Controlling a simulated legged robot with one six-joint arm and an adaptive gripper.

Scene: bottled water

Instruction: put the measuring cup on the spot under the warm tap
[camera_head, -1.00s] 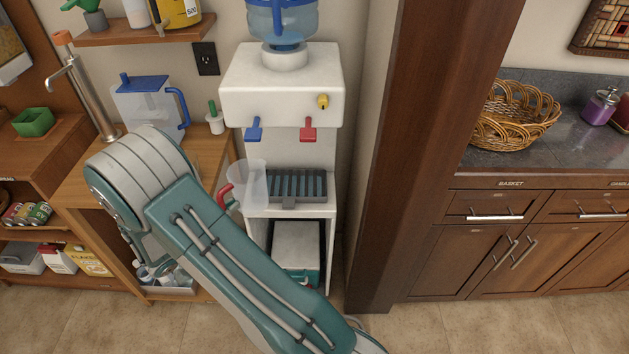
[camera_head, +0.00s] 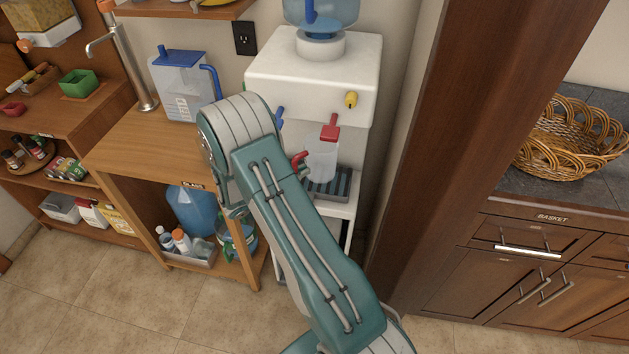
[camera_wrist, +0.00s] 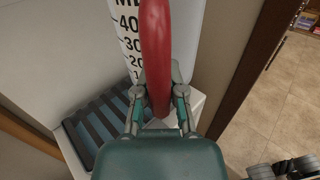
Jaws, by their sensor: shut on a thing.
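The clear measuring cup (camera_head: 322,162) with a red handle is upright at the water dispenser (camera_head: 313,75), just below the red tap (camera_head: 330,130). Its base overlaps the slatted drip tray (camera_head: 338,190); I cannot tell whether it touches. In the wrist view the cup (camera_wrist: 130,45) shows its printed scale, and the slatted tray (camera_wrist: 93,132) lies below and to the left. My gripper (camera_wrist: 160,95) is shut on the red handle (camera_wrist: 155,45). In the head view my arm hides the gripper and part of the dispenser front. The blue tap (camera_head: 279,116) is left of the red one.
A wooden side table (camera_head: 150,142) with a blue-lidded jug (camera_head: 182,88) stands left of the dispenser. A brown wooden post (camera_head: 465,110) rises close on the right. A counter with a wicker basket (camera_head: 570,140) lies beyond it. The floor in front is bare tile.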

